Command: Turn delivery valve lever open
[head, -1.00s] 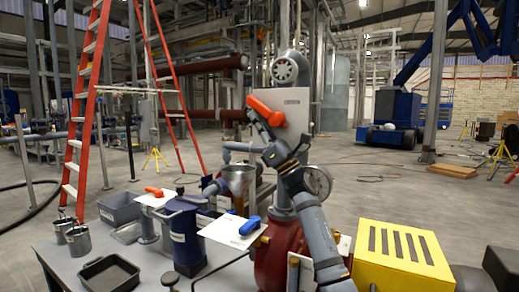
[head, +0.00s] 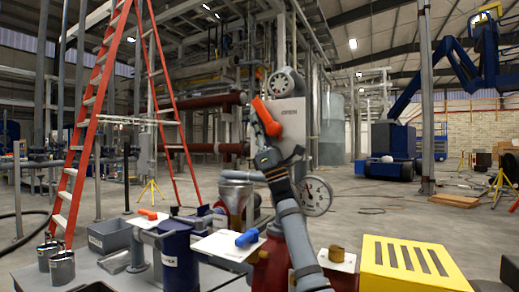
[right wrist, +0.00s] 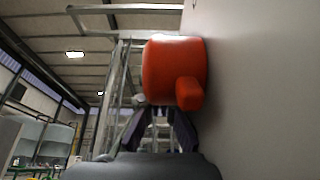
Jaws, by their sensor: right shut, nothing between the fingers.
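A thick orange lever (head: 266,117) slants in front of a pale plate marked OPEN (head: 297,117) in the head view. In the right wrist view the orange lever (right wrist: 172,70), with a small block-shaped tab, fills the upper middle beside a pale wall. My right gripper (head: 268,140) is just below the lever, its fingers pointing up at it. In the right wrist view the gripper (right wrist: 155,125) is below the lever, shut with nothing in it. Whether it touches the lever I cannot tell. My left gripper is out of view.
A blue handle (head: 246,238) and a small orange handle (head: 148,214) sit low, near white plates. A yellow slotted box (head: 408,262) stands lower right. An orange ladder (head: 97,115) rises at left.

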